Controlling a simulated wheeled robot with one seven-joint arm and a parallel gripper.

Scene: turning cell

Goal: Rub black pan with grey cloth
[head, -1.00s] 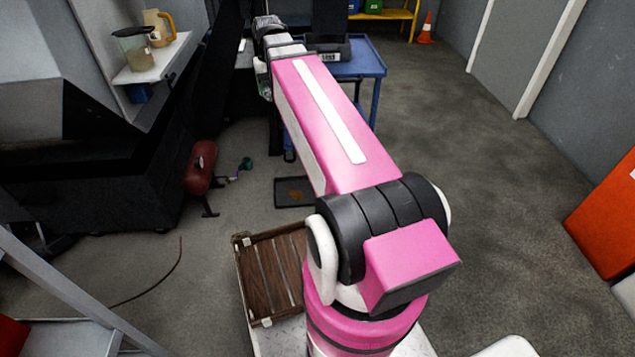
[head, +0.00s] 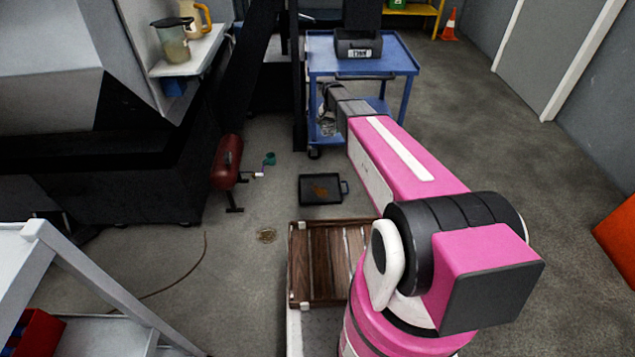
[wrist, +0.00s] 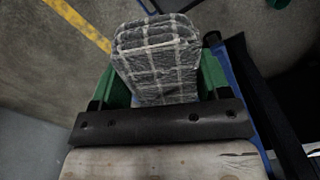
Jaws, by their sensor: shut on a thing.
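The black pan (head: 316,191) lies flat on the floor in the head view, with a brown stain inside and a handle on its right side. The grey cloth (wrist: 159,62) is a folded, checked pad in the wrist view. My gripper (wrist: 160,75) is shut on it, with a green finger on each side. In the head view my gripper (head: 328,117) is small, in front of the blue cart and farther back than the pan. The cloth and pan look apart.
A blue cart (head: 398,66) bears a dark box (head: 357,46) behind my gripper. A wooden crate (head: 312,262) stands in front of the pan. A red cylinder (head: 227,160) is to the pan's left. Open floor lies at right.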

